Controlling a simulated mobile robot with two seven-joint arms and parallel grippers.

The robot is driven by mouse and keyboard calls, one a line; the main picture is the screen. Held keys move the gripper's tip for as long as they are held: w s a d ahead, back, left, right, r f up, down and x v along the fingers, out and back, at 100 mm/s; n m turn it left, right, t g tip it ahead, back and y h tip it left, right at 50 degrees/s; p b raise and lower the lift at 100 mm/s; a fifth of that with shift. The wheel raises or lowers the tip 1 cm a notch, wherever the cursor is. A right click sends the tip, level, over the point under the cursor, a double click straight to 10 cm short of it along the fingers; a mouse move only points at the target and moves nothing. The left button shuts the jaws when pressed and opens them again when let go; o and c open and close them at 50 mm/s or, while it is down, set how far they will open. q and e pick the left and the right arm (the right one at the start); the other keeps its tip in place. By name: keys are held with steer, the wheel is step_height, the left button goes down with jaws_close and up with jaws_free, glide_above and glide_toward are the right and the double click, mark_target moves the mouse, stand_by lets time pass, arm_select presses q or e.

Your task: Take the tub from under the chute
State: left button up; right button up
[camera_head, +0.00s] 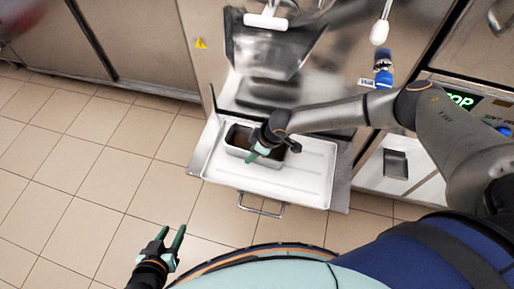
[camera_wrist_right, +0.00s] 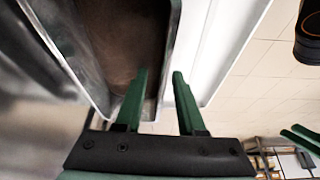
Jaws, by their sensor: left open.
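A rectangular metal tub (camera_head: 238,153) with dark brown contents stands on the white tray (camera_head: 310,185), in front of and below the metal chute (camera_head: 268,55). My right gripper (camera_head: 255,154) is at the tub's near side and its arm hides the tub's right part. In the right wrist view its two fingers (camera_wrist_right: 158,78) are apart, with the tub's rim (camera_wrist_right: 172,45) between them; one finger is on the inner side, the other over the tray. Whether they touch the wall cannot be told. My left gripper (camera_head: 171,238) is open and empty, over the floor at lower left.
The tray has a handle (camera_head: 262,205) at its front edge. A white-tipped lever (camera_head: 380,32) and a blue knob (camera_head: 383,75) are on the machine front at right. A small metal holder (camera_head: 396,163) stands further right. The tiled floor (camera_head: 80,170) at left is clear.

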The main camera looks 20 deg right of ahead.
steer(key=c, duration=0.6)
jaws_close()
steer(key=shift+w+d+r, duration=0.1)
stand_by(0.7)
